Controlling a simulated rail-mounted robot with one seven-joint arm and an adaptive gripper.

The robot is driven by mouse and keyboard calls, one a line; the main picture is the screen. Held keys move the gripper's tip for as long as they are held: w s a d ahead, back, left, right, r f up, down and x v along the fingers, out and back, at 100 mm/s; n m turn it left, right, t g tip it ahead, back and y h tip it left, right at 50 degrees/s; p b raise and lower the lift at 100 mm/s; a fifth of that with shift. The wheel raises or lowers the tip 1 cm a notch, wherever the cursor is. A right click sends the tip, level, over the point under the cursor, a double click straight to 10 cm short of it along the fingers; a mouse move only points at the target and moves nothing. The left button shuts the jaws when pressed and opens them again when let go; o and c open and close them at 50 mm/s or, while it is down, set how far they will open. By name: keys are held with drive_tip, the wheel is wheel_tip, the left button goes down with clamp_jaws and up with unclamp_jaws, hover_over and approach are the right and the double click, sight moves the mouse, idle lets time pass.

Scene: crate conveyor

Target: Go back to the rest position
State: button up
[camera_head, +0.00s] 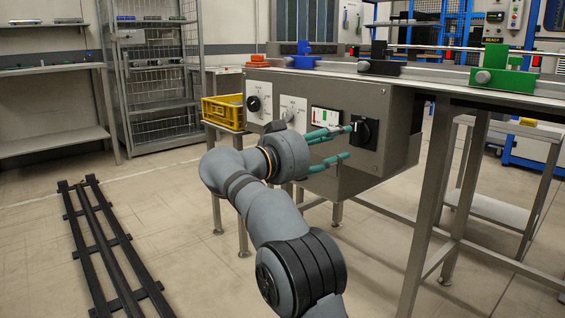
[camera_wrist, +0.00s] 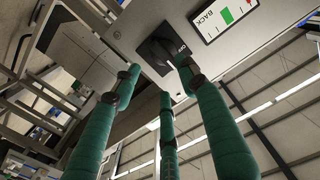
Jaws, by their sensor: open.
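My gripper (camera_head: 346,143) has three teal fingers, spread apart with nothing between them. It is in front of the grey control box, at the right end of its front panel. A black rotary knob (camera_head: 364,132) is just beyond the fingertips; in the wrist view the knob (camera_wrist: 158,50) shows between and above the fingers, with the right finger's tip overlapping its edge. I cannot tell whether that finger touches it. My arm reaches from the bottom of the head view up to the box, bent at the elbow.
The control box (camera_head: 398,135) hangs under a conveyor table with blue and green blocks. Two more dials (camera_head: 253,104) and a red-green indicator (camera_head: 325,118) are on its panel. A yellow crate (camera_head: 222,111) stands left. A black floor rail (camera_head: 105,247) lies at left with clear floor around.

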sight(357, 134)
drive_tip(key=x, duration=0.7)
drive_tip(key=shift+w, duration=0.15)
drive_tip(key=shift+w+r+n+p, duration=0.15)
drive_tip(key=shift+r+n+p, duration=0.25)
drive_tip(key=shift+p, duration=0.35)
drive_tip(key=shift+n+p, duration=0.5)
drive_tip(key=shift+p, duration=0.05)
drive_tip(key=shift+f+n+p, duration=0.2)
drive_tip(key=shift+n+p, duration=0.5)
drive_tip(key=shift+n, duration=0.1)
